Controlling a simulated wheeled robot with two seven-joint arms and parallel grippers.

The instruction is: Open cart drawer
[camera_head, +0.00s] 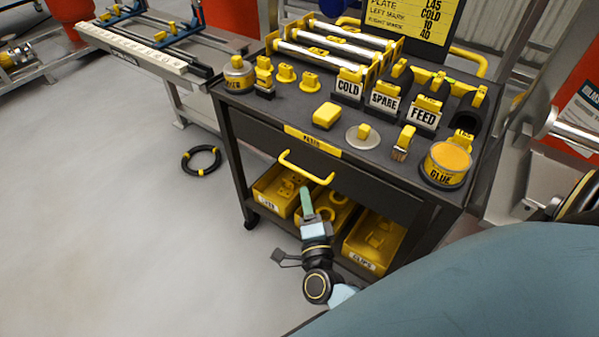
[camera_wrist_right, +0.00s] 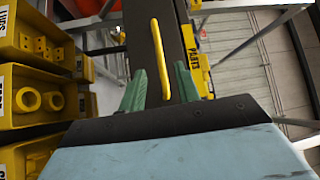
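The dark cart (camera_head: 226,120) has a drawer (camera_head: 375,188) under its top. The drawer front looks flush with the cart, so it appears closed. A yellow bar handle (camera_head: 305,168) is on the front; it also shows in the right wrist view (camera_wrist_right: 158,50). My right gripper (camera_head: 306,194) is just below and in front of the handle. In the wrist view its green fingers (camera_wrist_right: 160,72) stand apart, with the handle's near end seen between them. Whether they touch it cannot be told. My left gripper is not in view.
Yellow bins (camera_head: 366,243) sit on the cart's lower shelf, close to my right gripper. The cart top holds a glue tin (camera_head: 447,163), labelled holders (camera_head: 384,101) and other small yellow-marked items. A black ring (camera_head: 201,160) lies on the floor, which is otherwise clear at left.

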